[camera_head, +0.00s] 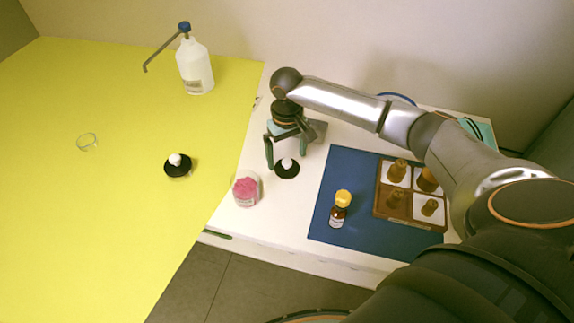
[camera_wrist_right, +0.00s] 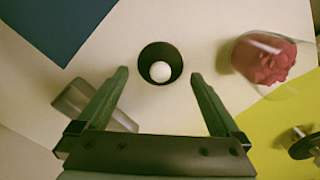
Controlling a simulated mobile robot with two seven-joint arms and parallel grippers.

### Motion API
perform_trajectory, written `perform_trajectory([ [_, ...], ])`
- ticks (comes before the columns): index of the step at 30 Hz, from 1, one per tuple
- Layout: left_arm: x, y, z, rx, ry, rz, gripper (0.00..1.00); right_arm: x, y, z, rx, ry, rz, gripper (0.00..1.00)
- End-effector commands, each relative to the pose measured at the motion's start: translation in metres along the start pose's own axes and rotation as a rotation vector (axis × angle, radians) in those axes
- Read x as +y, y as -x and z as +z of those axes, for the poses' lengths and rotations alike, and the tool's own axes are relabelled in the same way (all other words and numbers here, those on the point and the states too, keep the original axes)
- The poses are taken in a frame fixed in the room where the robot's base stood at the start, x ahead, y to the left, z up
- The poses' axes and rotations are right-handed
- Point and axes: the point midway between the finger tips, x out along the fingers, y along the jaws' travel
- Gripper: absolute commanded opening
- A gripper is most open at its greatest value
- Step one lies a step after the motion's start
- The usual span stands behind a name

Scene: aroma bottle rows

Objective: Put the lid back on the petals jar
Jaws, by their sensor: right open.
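The lid (camera_head: 287,170) is a black disc with a white knob, lying on the white table; it also shows in the right wrist view (camera_wrist_right: 160,72). The petals jar (camera_head: 245,188) is clear glass with pink petals and an open top, and stands to the lid's left; in the right wrist view it is at the upper right (camera_wrist_right: 265,62). My right gripper (camera_head: 286,158) is open and empty just above the lid. In the right wrist view, the lid lies between and beyond its fingertips (camera_wrist_right: 160,75). My left gripper is not in view.
A black-lidded jar (camera_head: 178,167), a glass dish (camera_head: 87,142) and a pump bottle (camera_head: 195,68) stand on the yellow surface (camera_head: 110,230). A yellow-capped brown bottle (camera_head: 340,210) and a wooden bottle tray (camera_head: 410,220) are on the blue mat (camera_head: 345,165). White table is bare between lid and mat.

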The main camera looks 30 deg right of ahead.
Motion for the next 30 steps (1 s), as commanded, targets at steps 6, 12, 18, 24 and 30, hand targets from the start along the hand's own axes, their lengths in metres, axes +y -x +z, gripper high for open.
perform_trajectory([
  [6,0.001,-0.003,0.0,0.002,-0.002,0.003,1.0,0.0,-0.025,0.002,0.0,0.001,0.001,1.0],
  [12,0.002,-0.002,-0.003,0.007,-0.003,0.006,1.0,-0.001,-0.026,0.002,0.002,0.002,0.001,1.0],
  [18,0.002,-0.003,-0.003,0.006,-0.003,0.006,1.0,0.0,-0.026,0.002,0.001,0.001,0.001,0.95],
  [24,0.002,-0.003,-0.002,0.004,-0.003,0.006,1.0,0.0,-0.026,0.002,0.001,0.001,0.001,0.73],
  [30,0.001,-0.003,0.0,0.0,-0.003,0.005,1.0,0.0,-0.026,0.002,0.001,0.001,0.0,0.51],
])
